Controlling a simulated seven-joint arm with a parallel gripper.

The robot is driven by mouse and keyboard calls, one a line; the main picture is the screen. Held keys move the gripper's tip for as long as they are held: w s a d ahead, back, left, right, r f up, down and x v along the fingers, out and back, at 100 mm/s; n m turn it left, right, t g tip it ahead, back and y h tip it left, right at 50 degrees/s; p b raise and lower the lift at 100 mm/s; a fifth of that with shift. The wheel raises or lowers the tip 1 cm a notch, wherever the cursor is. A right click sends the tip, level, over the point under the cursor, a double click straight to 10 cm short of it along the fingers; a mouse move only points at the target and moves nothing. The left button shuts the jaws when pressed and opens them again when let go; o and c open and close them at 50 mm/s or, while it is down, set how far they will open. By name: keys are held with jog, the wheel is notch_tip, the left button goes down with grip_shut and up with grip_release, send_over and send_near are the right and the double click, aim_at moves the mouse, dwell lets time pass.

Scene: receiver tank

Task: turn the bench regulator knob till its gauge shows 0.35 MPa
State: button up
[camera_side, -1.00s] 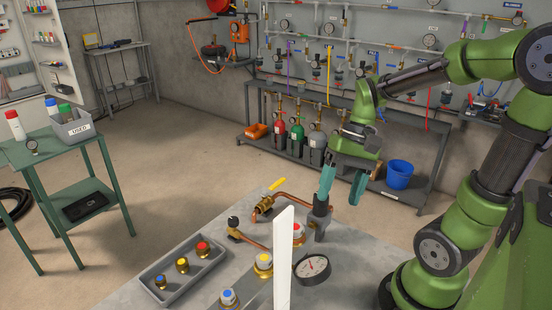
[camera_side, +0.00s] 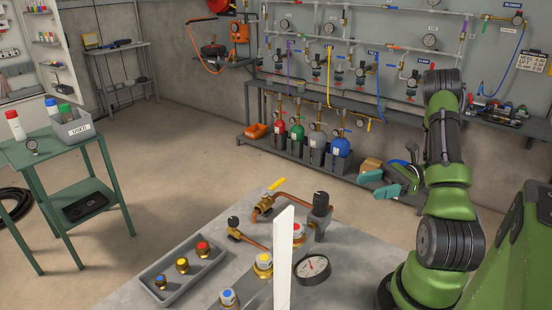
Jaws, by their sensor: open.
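The bench regulator's black knob (camera_side: 321,199) stands upright on a grey bracketed body at the back right of the grey bench. A round black-rimmed gauge with a white face (camera_side: 312,266) lies in front of it. The gauge's needle and figures are too small to read. My gripper (camera_side: 379,184) is open and empty, its teal fingers pointing left. In the picture it is to the right of the knob and slightly above it, clearly apart from it.
A white upright post (camera_side: 284,262) stands left of the gauge and hides part of the bench. Copper pipe with a yellow-handled valve (camera_side: 276,186) runs behind it. A grey tray (camera_side: 168,290) holds coloured-cap fittings at the left. A gas bottle rack stands beyond.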

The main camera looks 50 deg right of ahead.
aim_at(321, 195)
jog(key=x, duration=1.5)
jog(key=shift+w+a, duration=0.2)
jog(key=shift+a, duration=0.15)
jog(key=c, duration=0.9)
jog(key=m+t+h, duration=0.4)
jog(key=t+h, duration=0.1)
jog(key=shift+m, duration=0.3)
jog(key=shift+c, duration=0.2)
jog(key=shift+d, duration=0.1)
jog(key=o, duration=0.9)
jog(key=shift+o, duration=0.2)
